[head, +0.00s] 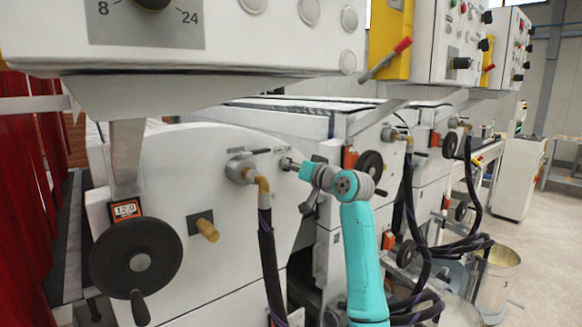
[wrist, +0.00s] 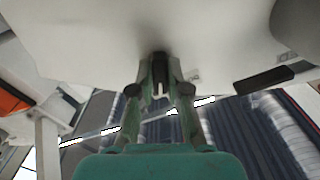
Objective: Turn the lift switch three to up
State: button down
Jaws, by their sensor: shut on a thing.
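The lift switch (wrist: 160,57) is a small dark knob on the white side panel of the machine. It shows between my fingertips in the wrist view, partly hidden by them; which way it points cannot be told. My gripper (wrist: 160,88) is shut on it, fingers pointing at the panel. In the head view my gripper (head: 292,164) reaches the panel's upper right part from the right, and hides most of the switch.
A black lever (wrist: 264,80) sticks out beside the switch. A pipe fitting with a hose (head: 243,168) is left of my gripper. A large black handwheel (head: 136,262) and a wooden-coloured knob (head: 207,230) are further left. A control box (head: 300,20) overhangs above.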

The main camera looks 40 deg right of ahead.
jog(key=shift+m, duration=0.6)
jog(key=c, duration=1.1)
grip_release()
jog(key=shift+c, duration=0.2)
jog(key=s, duration=1.2)
jog(key=shift+d, duration=0.2)
jog(key=shift+f, duration=0.1)
